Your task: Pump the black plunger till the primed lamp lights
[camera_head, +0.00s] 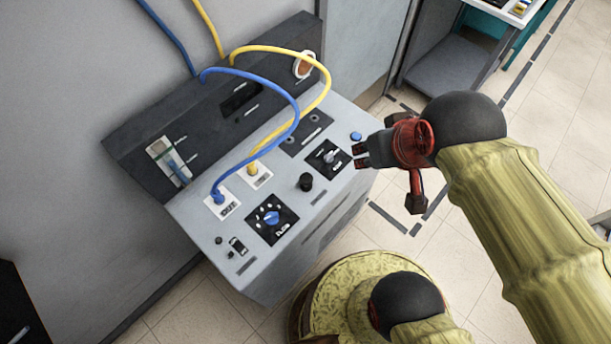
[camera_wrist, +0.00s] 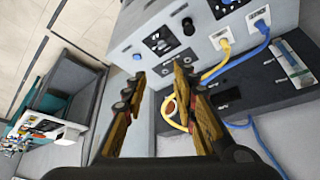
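The black plunger (camera_head: 306,182) is a short upright black knob on the grey console top, between the two black dial plates. It also shows in the wrist view (camera_wrist: 187,25) near the top. My gripper (camera_head: 361,155) is above the console's right end, apart from the plunger and to its right in the head view. In the wrist view my gripper (camera_wrist: 160,85) has its fingers spread with nothing between them. I cannot tell which part is the primed lamp; no lit lamp shows on the console (camera_head: 197,215).
A blue knob dial (camera_head: 271,218), a selector dial (camera_head: 329,157) and a blue button (camera_head: 356,136) sit around the plunger. A blue hose (camera_head: 285,92) and a yellow hose (camera_head: 318,96) arch over the console. A grey cart (camera_head: 455,68) stands beyond; floor is open at right.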

